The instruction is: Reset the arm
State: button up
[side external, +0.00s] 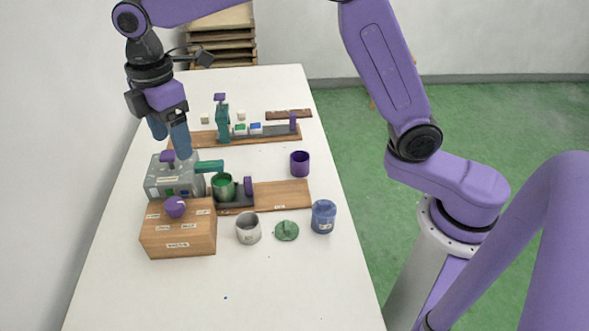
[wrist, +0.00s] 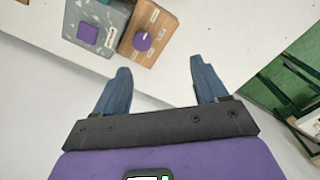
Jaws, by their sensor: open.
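My gripper (side external: 169,138) hangs above the far left part of the white table, over the grey box with a purple knob (side external: 170,180). Its two blue fingers are apart with nothing between them. In the wrist view my gripper (wrist: 160,88) is open and empty, with the table edge beyond the fingertips. The grey box (wrist: 93,22) and the wooden box with a purple ball-shaped knob (wrist: 152,40) show at the top of that view.
On the table (side external: 270,285) stand a wooden box (side external: 178,240), a green mug (side external: 223,187), a grey cup (side external: 248,228), a green lid (side external: 286,230), a blue jar (side external: 323,217) and a purple cup (side external: 300,163). The near table is mostly clear.

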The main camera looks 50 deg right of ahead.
jog(key=s+d+f+m, duration=0.2)
jog(key=s+d, duration=0.9)
jog(key=s, duration=0.4)
jog(key=s+d+f+m, duration=0.2)
jog(key=s+d+f, duration=0.1)
jog(key=s+d, duration=0.8)
jog(key=s, duration=0.3)
jog(key=shift+s+m, duration=0.3)
jog(key=shift+s, duration=0.05)
